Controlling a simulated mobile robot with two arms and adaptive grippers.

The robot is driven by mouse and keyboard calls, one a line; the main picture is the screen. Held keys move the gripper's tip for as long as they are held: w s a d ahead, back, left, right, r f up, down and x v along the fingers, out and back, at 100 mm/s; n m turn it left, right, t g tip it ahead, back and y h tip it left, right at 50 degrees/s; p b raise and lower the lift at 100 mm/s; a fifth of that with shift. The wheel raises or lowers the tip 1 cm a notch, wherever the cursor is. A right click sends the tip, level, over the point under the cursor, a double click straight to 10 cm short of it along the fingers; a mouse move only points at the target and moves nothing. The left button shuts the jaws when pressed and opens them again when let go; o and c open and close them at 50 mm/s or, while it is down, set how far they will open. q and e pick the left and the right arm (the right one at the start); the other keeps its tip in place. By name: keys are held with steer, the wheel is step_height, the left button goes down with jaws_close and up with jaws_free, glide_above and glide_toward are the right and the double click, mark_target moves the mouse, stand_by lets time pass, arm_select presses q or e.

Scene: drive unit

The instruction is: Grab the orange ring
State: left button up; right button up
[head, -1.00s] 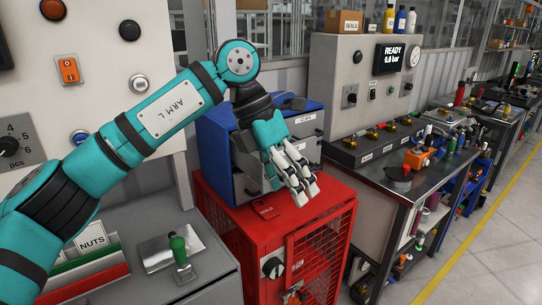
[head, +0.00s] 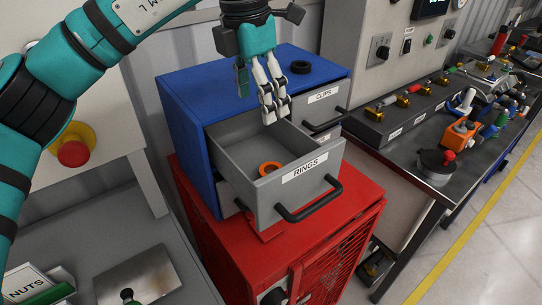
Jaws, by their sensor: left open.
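The orange ring (head: 270,168) lies inside the open grey drawer labelled RINGS (head: 311,186), near the drawer's front. The drawer is pulled out of a blue cabinet (head: 182,125). My left gripper (head: 268,112) is open and empty, with its fingers pointing down above the drawer. The fingertips are apart from the ring, above and behind it in the picture. My right gripper is not in view.
The cabinet stands on a red cage cabinet (head: 338,238). A workbench (head: 455,172) with fittings stands at right.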

arm_select(q)
step_height(320, 180, down, 3)
steer(key=s+p, duration=0.1)
steer(key=s, duration=0.1)
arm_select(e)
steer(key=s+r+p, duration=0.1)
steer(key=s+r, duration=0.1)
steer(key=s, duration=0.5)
arm_select(q)
steer(key=p, duration=0.1)
glide_above(271, 170)
steer(key=f, duration=0.5)
steer(key=a+f, duration=0.1)
steer(key=f, duration=0.2)
steer(key=shift+s, duration=0.2)
steer(key=shift+d+f+p, duration=0.15)
steer(key=shift+f+p, duration=0.05)
steer(key=shift+p, duration=0.25)
steer(key=f, duration=0.1)
steer(key=f+p, duration=0.2)
steer(key=shift+w+d+f, duration=0.2)
steer(key=shift+d+f, duration=0.1)
steer(key=shift+f, duration=0.5)
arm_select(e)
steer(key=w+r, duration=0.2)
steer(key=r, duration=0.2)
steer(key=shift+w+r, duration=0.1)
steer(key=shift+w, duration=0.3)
